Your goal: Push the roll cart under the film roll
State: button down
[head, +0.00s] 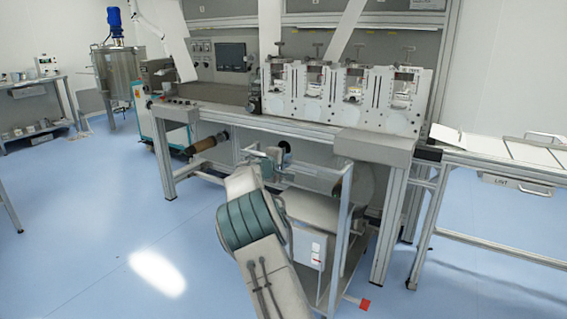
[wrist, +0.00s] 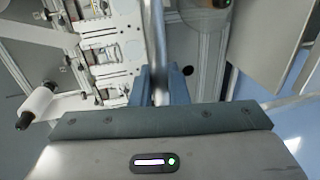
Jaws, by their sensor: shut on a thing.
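My gripper (head: 272,156) is at the left end of this bar, beyond my arm. In the wrist view my gripper (wrist: 160,85) is shut around a round metal bar (wrist: 157,35), which runs between its two blue-grey fingers. My arm hides much of the cart's left side.
The converter bench (head: 300,126) stands over the cart, and its leg (head: 390,225) is close on the right. A brown-cored roller (head: 203,145) juts out at left. A side table (head: 500,165) stands at right. The blue floor at left is clear.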

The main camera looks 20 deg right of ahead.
jog(key=shift+r, duration=0.1)
jog(key=c, duration=1.5)
grip_release()
jog(key=shift+d, duration=0.1)
jog(key=shift+w+d, duration=0.1)
jog(key=shift+a, duration=0.35)
jog(key=b+v, duration=0.1)
jog(key=v, duration=1.2)
jog(key=shift+s+b, duration=0.3)
jog(key=shift+s, duration=0.05)
